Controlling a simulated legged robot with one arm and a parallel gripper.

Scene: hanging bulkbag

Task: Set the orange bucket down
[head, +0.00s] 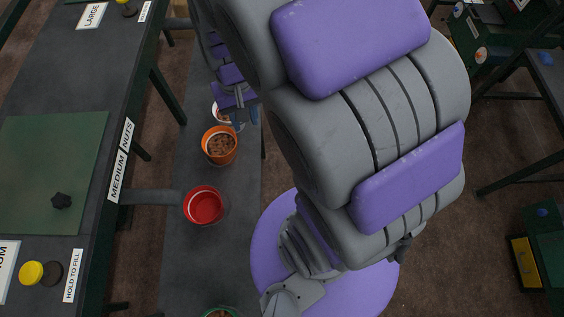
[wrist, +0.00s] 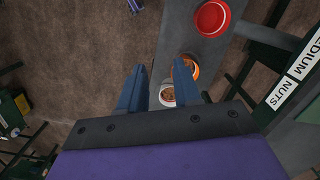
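The orange bucket (head: 219,146) stands upright on the long dark grey bench (head: 180,250), with brown pieces inside. In the wrist view the orange bucket (wrist: 194,66) is partly hidden by the right finger. My gripper (wrist: 160,68) is open, its two blue fingers spread wide with nothing held between them. In the head view my gripper (head: 238,116) is just beyond the orange bucket, above the bench. Whether a finger touches the bucket's rim I cannot tell.
A white bucket (wrist: 167,96) with brown contents is on the bench below the fingers. A red bucket (head: 204,206) looks empty, and a green bucket (head: 219,313) is at the lower edge. A dark table (head: 60,95) with a "MEDIUM NUTS" label runs along the left.

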